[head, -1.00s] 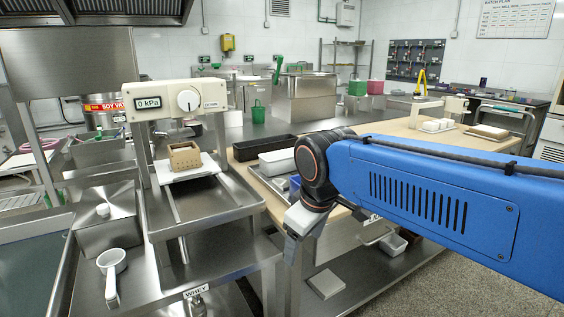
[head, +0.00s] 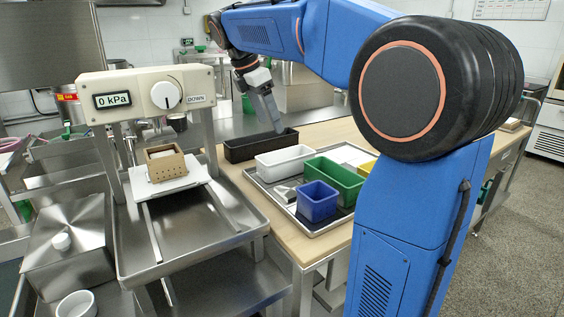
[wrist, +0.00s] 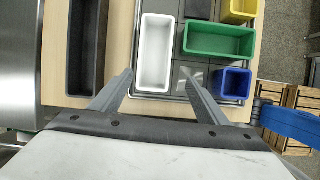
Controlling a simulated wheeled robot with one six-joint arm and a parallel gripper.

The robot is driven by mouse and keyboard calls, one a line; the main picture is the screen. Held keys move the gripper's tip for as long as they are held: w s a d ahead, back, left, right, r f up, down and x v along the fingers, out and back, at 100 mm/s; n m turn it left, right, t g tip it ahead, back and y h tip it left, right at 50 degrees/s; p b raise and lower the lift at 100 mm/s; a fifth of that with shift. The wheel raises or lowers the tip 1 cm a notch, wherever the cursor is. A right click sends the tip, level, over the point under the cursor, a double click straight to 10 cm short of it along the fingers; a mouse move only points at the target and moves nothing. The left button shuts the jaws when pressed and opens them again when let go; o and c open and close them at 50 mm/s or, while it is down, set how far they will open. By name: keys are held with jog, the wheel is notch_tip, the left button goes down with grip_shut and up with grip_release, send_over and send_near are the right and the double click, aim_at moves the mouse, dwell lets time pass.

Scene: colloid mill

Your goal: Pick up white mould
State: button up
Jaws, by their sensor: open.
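The white mould (head: 284,162) is a long open box on a metal tray (head: 259,181) on the wooden table. In the wrist view the white mould (wrist: 155,54) lies just ahead of my gripper (wrist: 158,84), upright and with its near end close to the fingertips. My gripper also shows in the head view (head: 275,130), pointing down above the table behind the white mould. Its two fingers are apart with nothing between them that I can see held.
Green (head: 334,178), blue (head: 317,200) and yellow (head: 367,167) moulds share the tray. A long black mould (head: 258,146) stands to its left. A press with a wooden mould (head: 166,162) stands further left.

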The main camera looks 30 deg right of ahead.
aim_at(286, 158)
jog(key=shift+n, duration=0.3)
jog(key=x, duration=1.1)
jog(key=w+d+x, duration=0.1)
jog(key=x, duration=0.5)
jog(key=shift+w+r, duration=0.1)
jog(key=shift+r, duration=0.05)
jog(key=c, duration=1)
jog(key=shift+o, duration=0.2)
jog(key=shift+r, duration=0.1)
